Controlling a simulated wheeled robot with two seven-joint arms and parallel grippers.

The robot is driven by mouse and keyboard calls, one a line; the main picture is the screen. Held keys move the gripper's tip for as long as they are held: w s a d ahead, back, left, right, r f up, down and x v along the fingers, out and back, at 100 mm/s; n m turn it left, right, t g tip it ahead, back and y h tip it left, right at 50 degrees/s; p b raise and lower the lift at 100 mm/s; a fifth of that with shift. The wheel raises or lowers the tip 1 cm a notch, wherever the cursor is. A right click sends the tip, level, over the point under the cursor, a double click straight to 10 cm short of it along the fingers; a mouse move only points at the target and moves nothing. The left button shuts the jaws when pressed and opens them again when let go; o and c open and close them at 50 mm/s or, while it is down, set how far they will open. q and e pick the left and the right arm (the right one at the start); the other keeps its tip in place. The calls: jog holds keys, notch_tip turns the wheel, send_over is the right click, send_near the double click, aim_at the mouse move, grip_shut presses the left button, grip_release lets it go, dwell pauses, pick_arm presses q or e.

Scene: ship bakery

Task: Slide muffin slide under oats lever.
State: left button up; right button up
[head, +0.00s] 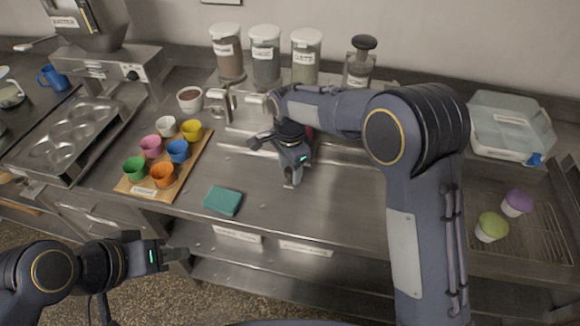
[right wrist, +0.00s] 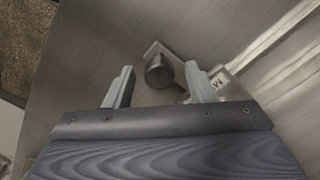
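In the right wrist view a dark round knob (right wrist: 159,71) on a pale metal plate lies between the fingers of my right gripper (right wrist: 159,85). A tag beginning with "M" (right wrist: 221,78) is beside it; the rest is cut off. The fingers are apart, with gaps on both sides of the knob. In the head view my right gripper (head: 275,158) is low over the steel counter, in front of the dispensers, and hides the slide. The oats canister (head: 306,57) is the rightmost of three; its lever is hidden behind my right arm. My left gripper (head: 175,254) is off the counter's front edge.
Two other metal levers (head: 221,104) show below the canisters. A wooden board (head: 187,173) with several coloured cups and a green sponge (head: 222,201) are to the left. A clear bin (head: 507,125) and two muffins (head: 491,227) are at right. The counter between sponge and right arm is clear.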

notch_tip(320, 180, up, 3)
jog(key=shift+f+b, duration=0.15)
jog(key=shift+b, duration=0.5)
jog(key=s+r+b, duration=0.3)
jog(key=s+r, duration=0.7)
jog(key=s, duration=0.4)
jog(key=shift+r, duration=0.15)
jog(key=shift+a, duration=0.1)
